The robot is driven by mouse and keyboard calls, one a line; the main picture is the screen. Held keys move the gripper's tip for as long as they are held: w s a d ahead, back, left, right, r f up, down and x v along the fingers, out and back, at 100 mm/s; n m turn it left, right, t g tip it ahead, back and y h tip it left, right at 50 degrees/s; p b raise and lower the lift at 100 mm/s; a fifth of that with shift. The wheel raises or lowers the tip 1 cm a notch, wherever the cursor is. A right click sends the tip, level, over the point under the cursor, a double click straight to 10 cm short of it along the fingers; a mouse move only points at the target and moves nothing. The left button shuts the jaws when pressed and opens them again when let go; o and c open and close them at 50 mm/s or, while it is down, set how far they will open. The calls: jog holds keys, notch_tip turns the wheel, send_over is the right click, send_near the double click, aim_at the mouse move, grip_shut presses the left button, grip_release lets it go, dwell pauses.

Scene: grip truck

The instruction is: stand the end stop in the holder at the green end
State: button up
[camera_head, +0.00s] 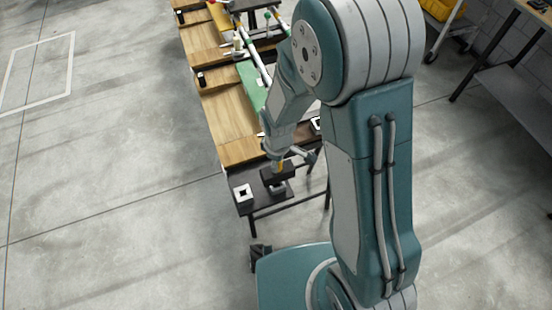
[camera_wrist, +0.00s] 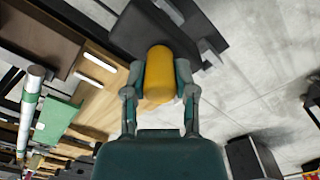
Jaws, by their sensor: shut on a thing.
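My gripper (camera_wrist: 160,85) is shut on a yellow cylinder (camera_wrist: 158,75) in the wrist view. A dark block (camera_wrist: 140,30) lies directly beyond the cylinder and looks like part of the same piece, probably the end stop. In the head view a bit of yellow (camera_head: 281,166) shows below my wrist, above a dark block (camera_head: 276,176) over the near end of the bench. The fingertips are mostly hidden there. A white rod with green bands (camera_wrist: 31,105) and a green plate (camera_wrist: 58,122) are at left in the wrist view. I cannot tell which part is the holder.
A pale square block with a dark opening (camera_head: 243,195) stands on the dark near end of the bench. Wooden boards (camera_head: 232,130) run away along the bench, with the green plate (camera_head: 250,85) and rods beyond. Open concrete floor lies left. A grey shelf (camera_head: 515,95) stands right.

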jog(key=shift+a+f, duration=0.2)
jog(key=shift+f, duration=0.3)
jog(key=shift+a+f, duration=0.2)
jog(key=shift+f, duration=0.25)
jog(key=shift+d+f, duration=0.2)
jog(key=shift+f, duration=0.65)
jog(key=shift+a, duration=0.1)
jog(key=o, duration=1)
jog(key=shift+o, duration=0.2)
notch_tip(320, 180, up, 12)
jog(key=shift+f, duration=0.1)
